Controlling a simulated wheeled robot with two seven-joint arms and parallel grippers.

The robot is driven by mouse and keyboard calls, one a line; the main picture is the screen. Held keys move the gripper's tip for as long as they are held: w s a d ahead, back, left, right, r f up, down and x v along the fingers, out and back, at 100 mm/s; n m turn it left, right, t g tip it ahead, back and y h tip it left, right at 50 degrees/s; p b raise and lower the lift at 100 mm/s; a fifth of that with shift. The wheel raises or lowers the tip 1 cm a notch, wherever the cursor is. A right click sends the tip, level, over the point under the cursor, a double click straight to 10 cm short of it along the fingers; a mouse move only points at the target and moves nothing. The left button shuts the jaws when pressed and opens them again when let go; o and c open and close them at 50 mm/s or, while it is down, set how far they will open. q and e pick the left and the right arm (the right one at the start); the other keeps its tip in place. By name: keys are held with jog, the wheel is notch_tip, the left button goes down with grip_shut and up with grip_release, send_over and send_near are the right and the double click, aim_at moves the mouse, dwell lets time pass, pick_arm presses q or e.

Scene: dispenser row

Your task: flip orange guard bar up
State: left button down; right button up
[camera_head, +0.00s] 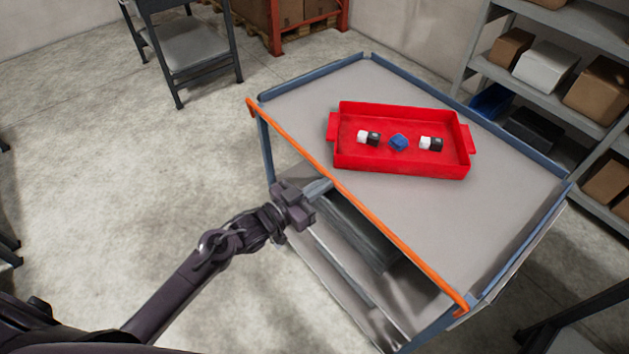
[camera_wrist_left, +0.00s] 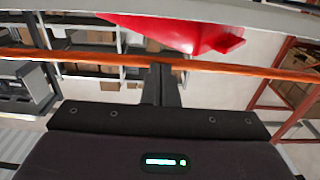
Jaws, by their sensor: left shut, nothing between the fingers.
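The orange guard bar (camera_head: 400,243) runs along the near edge of the grey cart top (camera_head: 500,190), from its far left corner to its near right corner. It lies low, about level with the top. My left gripper (camera_head: 323,185) is shut and empty, on the near side of the bar around its middle, with its fingertips close to it. In the left wrist view the bar (camera_wrist_left: 230,68) crosses the picture at the tips of the shut fingers (camera_wrist_left: 162,72). I cannot tell whether they touch. My right gripper is not in view.
A red tray (camera_head: 400,167) with small white, black and blue pieces sits on the cart. Shelves with boxes (camera_head: 547,68) stand behind at the right. A grey chair-like stand (camera_head: 195,50) is at the back left.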

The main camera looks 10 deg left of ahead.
pick_arm(q)
jog(key=shift+w+d+r, duration=0.35)
jog(key=shift+w+d, duration=0.05)
jog(key=shift+w, duration=0.15)
jog(key=shift+r, duration=0.25)
